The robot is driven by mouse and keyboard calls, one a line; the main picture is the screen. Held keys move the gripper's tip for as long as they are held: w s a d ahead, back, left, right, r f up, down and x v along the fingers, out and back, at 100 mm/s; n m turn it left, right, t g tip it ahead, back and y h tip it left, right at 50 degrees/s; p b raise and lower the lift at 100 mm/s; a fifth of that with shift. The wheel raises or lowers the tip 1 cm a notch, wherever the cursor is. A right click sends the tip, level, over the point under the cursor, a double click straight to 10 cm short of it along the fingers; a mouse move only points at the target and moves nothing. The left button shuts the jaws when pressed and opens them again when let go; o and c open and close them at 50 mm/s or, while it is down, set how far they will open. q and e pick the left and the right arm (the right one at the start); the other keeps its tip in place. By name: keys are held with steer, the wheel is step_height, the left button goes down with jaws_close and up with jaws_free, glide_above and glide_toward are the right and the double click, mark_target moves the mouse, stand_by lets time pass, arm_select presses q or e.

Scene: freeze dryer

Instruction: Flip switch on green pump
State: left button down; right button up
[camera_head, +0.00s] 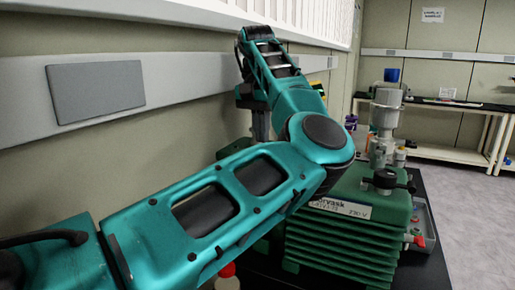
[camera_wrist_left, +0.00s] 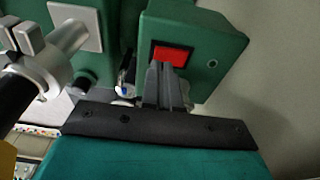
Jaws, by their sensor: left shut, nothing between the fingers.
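The green pump (camera_head: 340,238) stands on a dark surface at the lower middle right of the head view, partly hidden by my left arm. In the left wrist view, a green housing (camera_wrist_left: 215,45) carries a red rectangular switch (camera_wrist_left: 172,54) in a black frame. My left gripper (camera_wrist_left: 166,72) is shut and empty, with its grey fingertips at the lower edge of the switch. I cannot tell whether they touch it. In the head view, the left gripper (camera_head: 261,124) points down behind my arm, near the wall. The switch is hidden there. My right gripper is not in view.
A metal and glass fitting with a blue cap (camera_head: 391,76) rises behind the pump. A grey tray (camera_head: 424,225) lies right of it. A red-capped bottle (camera_head: 227,278) stands in front. The wall is close behind the left gripper. Open floor (camera_head: 470,205) lies to the right.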

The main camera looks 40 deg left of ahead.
arm_select(q)
steer(key=shift+f+b, duration=0.3)
steer(key=shift+f, duration=0.55)
stand_by(0.5)
step_height(320, 180, up, 3)
steer(key=shift+f+p, duration=0.15)
steer(key=shift+p, duration=0.9)
steer(key=shift+r, duration=2.2)
